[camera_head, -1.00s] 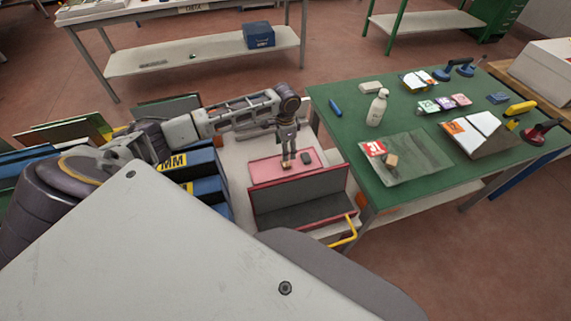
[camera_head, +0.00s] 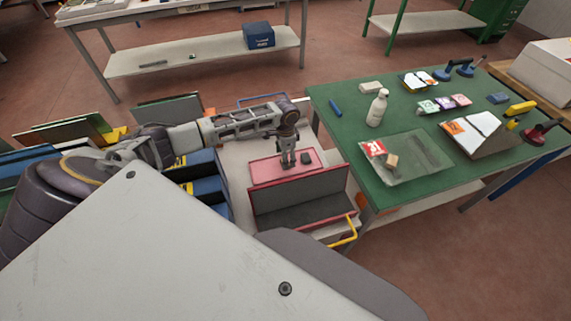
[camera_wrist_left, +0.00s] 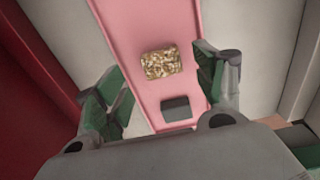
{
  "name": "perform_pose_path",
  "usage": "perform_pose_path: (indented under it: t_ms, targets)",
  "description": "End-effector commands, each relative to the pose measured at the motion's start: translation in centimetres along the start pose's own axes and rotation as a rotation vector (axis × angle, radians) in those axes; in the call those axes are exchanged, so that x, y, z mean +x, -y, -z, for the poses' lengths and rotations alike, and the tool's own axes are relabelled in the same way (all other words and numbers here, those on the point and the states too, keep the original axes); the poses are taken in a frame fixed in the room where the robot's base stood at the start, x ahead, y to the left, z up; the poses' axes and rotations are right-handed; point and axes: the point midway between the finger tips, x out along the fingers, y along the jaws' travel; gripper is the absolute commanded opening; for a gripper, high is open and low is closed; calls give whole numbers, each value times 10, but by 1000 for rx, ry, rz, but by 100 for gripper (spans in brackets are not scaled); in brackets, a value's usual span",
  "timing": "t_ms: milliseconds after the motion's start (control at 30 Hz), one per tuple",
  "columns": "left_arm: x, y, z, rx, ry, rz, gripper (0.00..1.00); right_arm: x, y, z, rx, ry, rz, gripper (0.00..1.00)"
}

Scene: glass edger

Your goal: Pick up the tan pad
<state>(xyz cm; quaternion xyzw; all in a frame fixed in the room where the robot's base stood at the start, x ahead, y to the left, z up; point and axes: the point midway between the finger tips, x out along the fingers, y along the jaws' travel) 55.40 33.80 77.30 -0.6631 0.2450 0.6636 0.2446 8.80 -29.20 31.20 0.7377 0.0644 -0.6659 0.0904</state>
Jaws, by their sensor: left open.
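A tan speckled pad (camera_wrist_left: 162,63) lies on a pink panel (camera_wrist_left: 140,25) in the left wrist view. A dark grey block (camera_wrist_left: 176,107) lies near it on the same panel, and also shows in the head view (camera_head: 305,158). My left gripper (camera_wrist_left: 160,85) is open and points down over the pink panel, with the pad beyond and between its two fingers. Nothing is held. In the head view my left gripper (camera_head: 288,163) stands above the pink panel (camera_head: 268,173) and hides the pad there. My right gripper is not in view.
A red-edged grey trough (camera_head: 300,205) stands in front of the pink panel. Blue boxes (camera_head: 205,185) stand to its left.

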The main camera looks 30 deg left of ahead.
Motion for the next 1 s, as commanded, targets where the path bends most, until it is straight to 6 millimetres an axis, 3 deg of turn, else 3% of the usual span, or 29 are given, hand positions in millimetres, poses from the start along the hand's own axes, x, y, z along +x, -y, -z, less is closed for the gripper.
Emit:
perform_pose_path:
  t_ms: [333,867,1000]
  targets:
    - [34,2,0,0,0,0,70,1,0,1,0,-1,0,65]
    - [37,2,0,1,0,1,70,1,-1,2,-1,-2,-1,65]
    - [37,2,0,1,0,1,52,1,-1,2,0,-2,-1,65]
